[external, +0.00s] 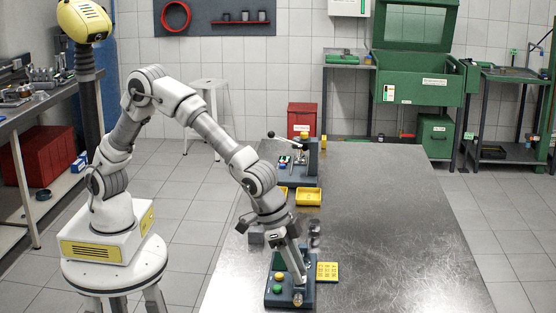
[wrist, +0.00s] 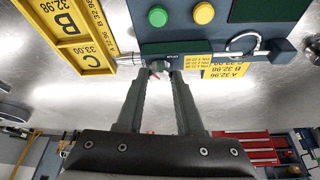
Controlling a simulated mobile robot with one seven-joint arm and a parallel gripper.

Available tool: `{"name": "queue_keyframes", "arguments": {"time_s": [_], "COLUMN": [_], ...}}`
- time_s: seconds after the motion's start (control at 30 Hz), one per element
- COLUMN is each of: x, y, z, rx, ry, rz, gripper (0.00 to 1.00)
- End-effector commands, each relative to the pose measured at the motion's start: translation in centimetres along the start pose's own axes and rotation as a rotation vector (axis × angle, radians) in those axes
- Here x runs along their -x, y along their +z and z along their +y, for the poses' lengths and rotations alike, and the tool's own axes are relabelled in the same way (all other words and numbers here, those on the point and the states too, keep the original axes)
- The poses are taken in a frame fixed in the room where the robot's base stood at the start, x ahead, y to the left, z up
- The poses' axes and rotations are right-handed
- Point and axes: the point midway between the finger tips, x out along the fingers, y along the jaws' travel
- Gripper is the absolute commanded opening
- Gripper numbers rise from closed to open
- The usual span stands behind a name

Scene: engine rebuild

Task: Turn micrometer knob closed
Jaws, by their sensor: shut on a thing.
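The micrometer (wrist: 245,50) is mounted along the edge of a blue-grey station (wrist: 195,32), with its U-shaped frame on the right in the wrist view. Its knob (wrist: 160,66) sits between the tips of my gripper (wrist: 160,72), which is shut on it; the fingertips hide part of the knob. A green button (wrist: 158,16) and a yellow button (wrist: 204,13) are on the station. In the external view my gripper (external: 301,279) reaches down to the station (external: 272,299) near the front of the table. The knob is too small there to read its setting.
A yellow tray (wrist: 113,68) marked B and C lies beside the station; it also shows in the external view (external: 327,271). A second station (external: 300,180) and yellow bins (external: 308,197) stand farther back. The metal table (external: 400,230) is clear to the right.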

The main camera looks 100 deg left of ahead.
Motion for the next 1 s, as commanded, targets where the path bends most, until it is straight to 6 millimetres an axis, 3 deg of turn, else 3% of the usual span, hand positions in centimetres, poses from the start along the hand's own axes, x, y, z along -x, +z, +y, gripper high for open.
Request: {"name": "queue_keyframes", "arguments": {"time_s": [0.6, 1.0], "x": [0.03, 0.00], "y": [-0.25, -0.37], "z": [0.53, 0.65], "rx": [0.533, 0.780], "ry": [-0.222, -0.322], "rz": [0.002, 0.001], "gripper": [0.00, 0.00]}}
